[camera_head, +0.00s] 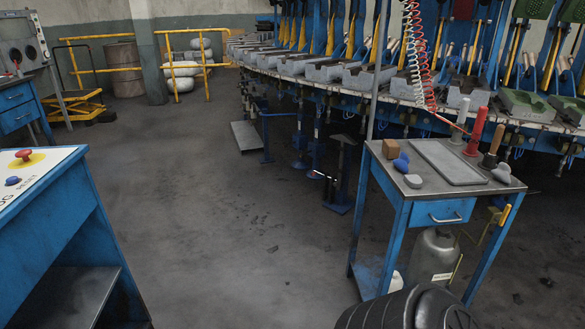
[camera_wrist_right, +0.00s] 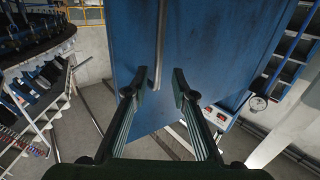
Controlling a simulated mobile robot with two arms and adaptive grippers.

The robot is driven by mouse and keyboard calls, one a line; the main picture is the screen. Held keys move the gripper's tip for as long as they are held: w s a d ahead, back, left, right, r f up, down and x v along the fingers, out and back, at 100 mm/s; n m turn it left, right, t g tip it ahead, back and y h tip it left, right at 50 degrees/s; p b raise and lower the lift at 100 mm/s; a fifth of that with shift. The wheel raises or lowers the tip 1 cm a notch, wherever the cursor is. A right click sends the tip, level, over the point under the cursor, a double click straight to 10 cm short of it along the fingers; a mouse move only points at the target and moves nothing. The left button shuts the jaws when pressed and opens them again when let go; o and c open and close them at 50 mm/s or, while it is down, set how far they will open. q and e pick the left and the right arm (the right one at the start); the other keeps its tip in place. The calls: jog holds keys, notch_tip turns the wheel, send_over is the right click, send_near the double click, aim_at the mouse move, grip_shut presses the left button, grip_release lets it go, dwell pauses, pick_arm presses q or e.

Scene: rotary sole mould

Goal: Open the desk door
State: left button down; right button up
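The blue desk (camera_head: 70,225) stands at the left edge of the head view, with a red button (camera_head: 23,155) on its white sloped top. No door handle shows on it there. In the right wrist view a large blue panel (camera_wrist_right: 225,45), which looks like the desk door, fills the middle. A long, thin metal bar handle (camera_wrist_right: 160,40) runs down it. My right gripper (camera_wrist_right: 158,89) is open, its two fingers apart on either side of the handle's lower end in the picture. I cannot tell whether they touch it. My left gripper is not in view.
A blue work table (camera_head: 433,212) with a drawer, tools and a tray stands at the right. The rotary mould line (camera_head: 345,72) runs behind it. Grey floor (camera_head: 225,220) is open between desk and table. A white and red control panel (camera_wrist_right: 220,117) shows near the right finger.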

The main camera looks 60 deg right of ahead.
jog(key=v, duration=0.8)
jog(key=shift+s, duration=0.2)
